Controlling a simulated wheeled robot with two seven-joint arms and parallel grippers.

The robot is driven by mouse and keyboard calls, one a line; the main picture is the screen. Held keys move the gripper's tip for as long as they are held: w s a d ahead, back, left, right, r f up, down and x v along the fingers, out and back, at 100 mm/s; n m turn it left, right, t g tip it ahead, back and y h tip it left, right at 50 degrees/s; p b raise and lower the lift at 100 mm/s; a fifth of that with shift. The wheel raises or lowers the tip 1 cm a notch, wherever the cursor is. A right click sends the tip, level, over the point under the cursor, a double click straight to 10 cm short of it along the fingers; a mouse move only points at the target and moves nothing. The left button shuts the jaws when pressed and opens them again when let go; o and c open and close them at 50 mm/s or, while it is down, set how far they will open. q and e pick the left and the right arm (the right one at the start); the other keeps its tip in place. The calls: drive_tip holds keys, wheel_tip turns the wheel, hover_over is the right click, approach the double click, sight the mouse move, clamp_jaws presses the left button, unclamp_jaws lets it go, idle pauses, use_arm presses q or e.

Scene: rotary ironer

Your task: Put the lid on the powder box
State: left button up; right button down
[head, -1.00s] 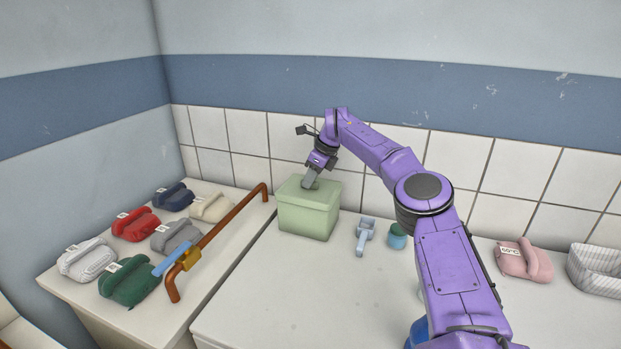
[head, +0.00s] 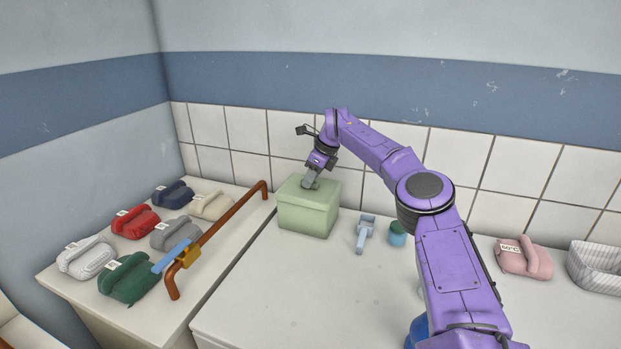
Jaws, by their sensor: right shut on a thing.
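The pale green powder box (head: 307,219) stands at the back left of the white worktop, near the tiled wall. Its green lid (head: 325,191) lies on top of the box and looks seated, though I cannot tell whether it is fully down. My right gripper (head: 310,184) is at the middle of the lid from above, shut on the lid's handle; the handle itself is mostly hidden by the fingers. My left gripper is not in view.
A light blue scoop (head: 364,234) and a small teal-lidded jar (head: 397,234) stand right of the box. A brown rail (head: 225,234) runs along the left counter beside several folded cloth bundles. A pink bundle (head: 525,258) and striped basket (head: 596,268) lie right. The front worktop is clear.

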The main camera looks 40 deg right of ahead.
drive_tip(key=shift+f, duration=0.35)
idle(0.4)
drive_tip(key=c, duration=0.5)
unclamp_jaws()
drive_tip(key=shift+c, duration=0.2)
drive_tip(key=shift+r, duration=0.15)
wheel_tip(320, 180, up, 5)
drive_tip(key=p, duration=0.5)
drive_tip(key=shift+r, duration=0.1)
drive_tip(key=shift+r+p, duration=0.55)
drive_tip(key=shift+r, duration=0.3)
clamp_jaws()
